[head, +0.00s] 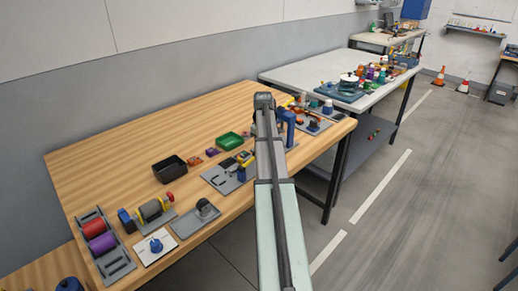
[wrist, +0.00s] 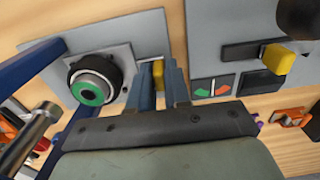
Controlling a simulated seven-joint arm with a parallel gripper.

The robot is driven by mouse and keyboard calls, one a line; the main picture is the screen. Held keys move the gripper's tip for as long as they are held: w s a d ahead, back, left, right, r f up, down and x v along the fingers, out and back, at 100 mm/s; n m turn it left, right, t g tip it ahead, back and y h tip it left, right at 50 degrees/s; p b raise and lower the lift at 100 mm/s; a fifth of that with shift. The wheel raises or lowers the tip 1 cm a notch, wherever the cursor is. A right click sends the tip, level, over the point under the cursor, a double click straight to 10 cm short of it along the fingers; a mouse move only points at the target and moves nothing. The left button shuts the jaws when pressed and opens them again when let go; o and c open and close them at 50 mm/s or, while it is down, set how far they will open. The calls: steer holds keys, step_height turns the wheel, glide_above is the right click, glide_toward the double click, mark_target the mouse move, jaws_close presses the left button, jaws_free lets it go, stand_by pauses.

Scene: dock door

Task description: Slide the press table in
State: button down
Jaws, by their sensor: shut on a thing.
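The press has a blue frame (head: 287,122) and stands near the right end of the wooden bench. My gripper (wrist: 161,70) is shut on a small yellow handle (wrist: 158,74), right of the round part. The fingers cover most of the handle, and how it joins the press table cannot be seen. In the head view my arm hides the gripper.
A grey panel (wrist: 225,25) with a yellow knob (wrist: 276,58) and red and green marks lies close to the right of my fingers. In the head view, a green tray (head: 229,141) and black bin (head: 170,169) stand left of my arm. The bench's back left is clear.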

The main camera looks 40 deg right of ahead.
steer(key=c, duration=1.2)
jaws_free()
steer(key=shift+o, duration=0.2)
step_height(320, 180, up, 14)
steer(key=shift+o, duration=0.3)
steer(key=shift+f, duration=0.1)
